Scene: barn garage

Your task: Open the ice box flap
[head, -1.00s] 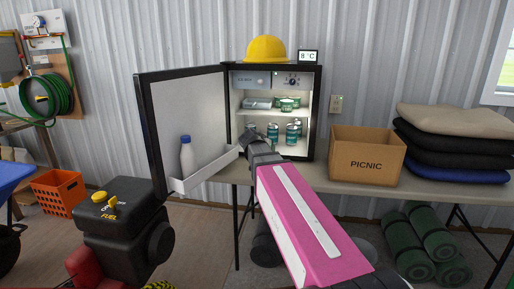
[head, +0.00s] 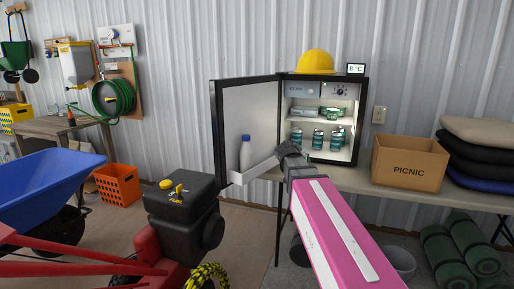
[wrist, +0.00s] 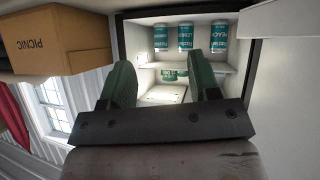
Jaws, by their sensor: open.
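The small fridge (head: 364,118) stands on the table with its door (head: 214,135) swung wide open to the left. The ice box flap (head: 303,90), a pale panel marked with small lettering, is at the upper left inside and looks shut. My gripper (head: 286,148) is in front of the fridge's lower left, below the flap and near the door shelf's right end. In the upside-down wrist view my gripper (wrist: 161,66) is open, with nothing between its two green fingers. The flap cannot be made out clearly there.
Several teal cans (head: 318,139) and some green tins (head: 332,113) stand on the fridge shelves. A yellow hard hat (head: 316,63) sits on top. A picnic box (head: 408,163) is to the right.

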